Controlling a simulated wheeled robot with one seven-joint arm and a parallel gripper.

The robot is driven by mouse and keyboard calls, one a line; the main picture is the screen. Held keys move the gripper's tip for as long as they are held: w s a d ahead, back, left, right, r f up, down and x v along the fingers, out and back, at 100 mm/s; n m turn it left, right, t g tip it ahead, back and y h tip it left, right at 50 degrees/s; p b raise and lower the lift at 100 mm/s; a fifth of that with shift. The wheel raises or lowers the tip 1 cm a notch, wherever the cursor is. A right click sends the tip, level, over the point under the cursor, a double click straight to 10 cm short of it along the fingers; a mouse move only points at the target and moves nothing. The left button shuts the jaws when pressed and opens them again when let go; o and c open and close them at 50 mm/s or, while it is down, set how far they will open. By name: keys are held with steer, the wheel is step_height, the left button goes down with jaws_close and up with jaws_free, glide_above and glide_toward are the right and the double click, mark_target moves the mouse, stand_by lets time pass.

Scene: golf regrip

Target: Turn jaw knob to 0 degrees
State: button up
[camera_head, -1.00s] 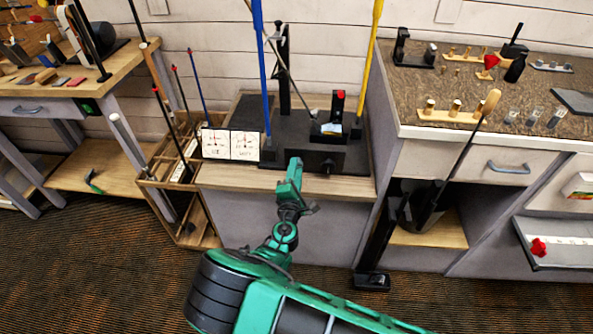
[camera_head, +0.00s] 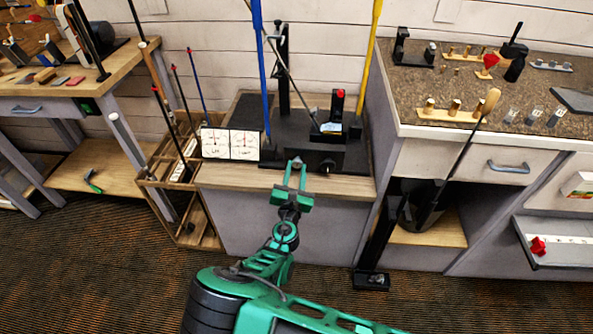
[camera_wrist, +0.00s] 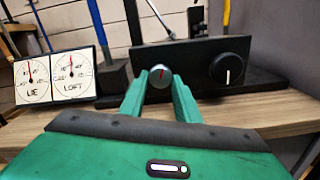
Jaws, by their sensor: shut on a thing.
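A small silver knob (camera_wrist: 160,77) with a red mark sits between my fingertips in the wrist view, on the front of a black bench fixture (camera_wrist: 196,62). Its red mark looks nearly upright. My gripper (camera_wrist: 160,84) is shut on this knob, one finger on each side; it also shows in the head view (camera_head: 296,170), in front of the fixture. A larger black knob (camera_wrist: 230,70) with a white line pointing down is on the fixture's right and is free of my gripper. It also shows in the head view (camera_head: 327,167). No label names either knob.
Two white dial cards, LIE (camera_wrist: 33,80) and LOFT (camera_wrist: 72,75), stand left of the fixture. A blue post (camera_head: 262,70) and a yellow post (camera_head: 370,50) rise near it. The wooden bench front edge (camera_head: 230,184) lies below my gripper.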

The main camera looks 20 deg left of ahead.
steer(key=shift+s+f+n, duration=0.1)
steer(key=shift+f+n, duration=0.1)
steer(key=shift+n, duration=1.3)
steer(key=shift+r, duration=0.1)
stand_by(0.3)
steer(key=o, duration=1)
steer(key=v, duration=1)
steer(key=shift+s, duration=0.3)
steer(key=shift+o, duration=0.2)
